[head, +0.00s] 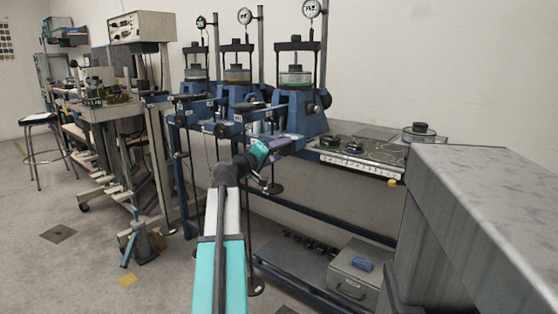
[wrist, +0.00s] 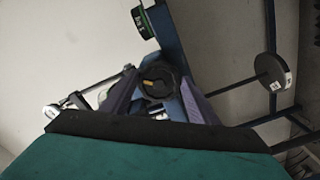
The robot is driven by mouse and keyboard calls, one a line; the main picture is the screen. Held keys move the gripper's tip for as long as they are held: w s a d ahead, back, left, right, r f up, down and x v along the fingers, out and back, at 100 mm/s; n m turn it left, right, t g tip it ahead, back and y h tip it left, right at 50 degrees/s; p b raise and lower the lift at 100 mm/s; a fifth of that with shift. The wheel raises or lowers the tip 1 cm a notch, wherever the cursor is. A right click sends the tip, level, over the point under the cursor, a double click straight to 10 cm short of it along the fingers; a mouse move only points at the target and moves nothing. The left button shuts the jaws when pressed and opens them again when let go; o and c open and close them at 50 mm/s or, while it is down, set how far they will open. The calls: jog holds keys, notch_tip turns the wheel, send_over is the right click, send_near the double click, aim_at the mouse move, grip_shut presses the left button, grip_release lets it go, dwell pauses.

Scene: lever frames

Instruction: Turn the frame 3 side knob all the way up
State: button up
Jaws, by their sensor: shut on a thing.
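Three blue lever frames stand in a row on the bench, each with a dial gauge on top. The nearest frame (head: 297,108) is at the right, the middle one (head: 238,88) and the far one (head: 195,84) behind it. My gripper (head: 292,143) is at the front of the bench, just below the nearest frame. In the wrist view, a round black knob (wrist: 159,79) with a yellowish mark at its centre sits between the two purple fingers of my gripper (wrist: 158,92). The fingers are shut on it. In the head view the gripper hides this knob. The frame numbers are too small to read.
A tray (head: 350,152) with black weights lies right of the nearest frame. A large grey block (head: 490,180) fills the right foreground. A grey box (head: 355,280) and small weights lie low under the bench. A round hanging weight (wrist: 271,68) shows at the wrist view's right.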

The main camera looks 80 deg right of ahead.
jog(key=m+b, duration=0.5)
jog(key=shift+w+d+f, duration=0.2)
jog(key=shift+w+f, duration=0.05)
jog(key=shift+w, duration=0.05)
jog(key=m+b, duration=0.3)
jog(key=shift+r, duration=0.1)
jog(key=shift+w, duration=0.1)
jog(key=o, duration=0.9)
jog(key=shift+o, duration=0.7)
jog(key=shift+a, duration=0.1)
